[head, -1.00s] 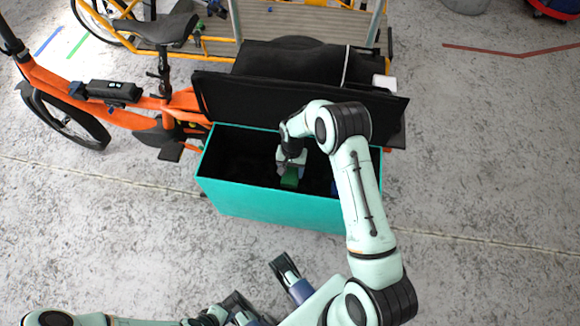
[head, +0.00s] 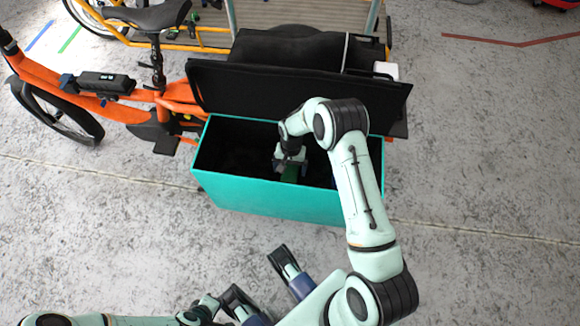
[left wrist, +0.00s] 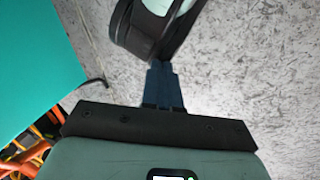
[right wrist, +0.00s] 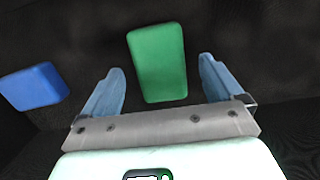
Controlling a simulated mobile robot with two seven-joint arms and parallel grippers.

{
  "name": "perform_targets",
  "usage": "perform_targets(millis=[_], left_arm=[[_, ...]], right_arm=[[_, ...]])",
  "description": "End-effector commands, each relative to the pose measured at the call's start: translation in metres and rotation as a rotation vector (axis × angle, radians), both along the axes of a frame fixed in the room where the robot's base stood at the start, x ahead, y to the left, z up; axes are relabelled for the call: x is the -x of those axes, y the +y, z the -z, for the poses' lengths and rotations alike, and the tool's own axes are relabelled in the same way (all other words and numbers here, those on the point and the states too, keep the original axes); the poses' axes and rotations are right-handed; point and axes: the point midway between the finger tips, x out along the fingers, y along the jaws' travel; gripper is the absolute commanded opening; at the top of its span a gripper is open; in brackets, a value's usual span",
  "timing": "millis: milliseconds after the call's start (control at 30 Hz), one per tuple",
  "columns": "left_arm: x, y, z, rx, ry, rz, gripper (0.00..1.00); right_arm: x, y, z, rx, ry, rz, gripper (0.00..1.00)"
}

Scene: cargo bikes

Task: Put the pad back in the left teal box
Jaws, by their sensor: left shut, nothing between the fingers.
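The teal box (head: 270,200) stands beside the orange cargo bike with its black lid (head: 290,105) tilted up. My right gripper (head: 290,170) is down inside it. The green pad (head: 290,174) is in the box below the gripper; in the right wrist view the green pad (right wrist: 158,62) lies ahead of the two open fingers (right wrist: 160,88), with a gap on each side. A blue pad (right wrist: 34,87) lies to its left in that view. My left gripper (left wrist: 163,88) is shut and empty, outside the box, over the floor.
The orange bike frame (head: 40,72) is left of the box, and a yellow bike (head: 210,40) stands behind. A black bag-like thing (head: 285,50) is behind the lid. The grey floor (head: 480,180) on the right is clear.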

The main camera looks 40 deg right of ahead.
Motion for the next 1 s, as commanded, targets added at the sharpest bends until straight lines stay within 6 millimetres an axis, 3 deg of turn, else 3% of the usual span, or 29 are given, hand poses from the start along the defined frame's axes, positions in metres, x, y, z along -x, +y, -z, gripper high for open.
perform_targets(millis=[367,800,1000], left_arm=[[0.003,-0.001,-0.003,0.003,0.007,0.003,0.0],[0.028,-0.013,-0.024,0.035,0.074,0.031,0.0],[0.036,-0.017,-0.029,0.045,0.096,0.04,0.0]], right_arm=[[-0.001,-0.001,-0.01,0.001,-0.002,0.0,0.93],[-0.011,-0.011,-0.101,0.0,-0.004,-0.001,0.93],[-0.013,-0.015,-0.126,0.001,-0.002,0.0,0.93]])
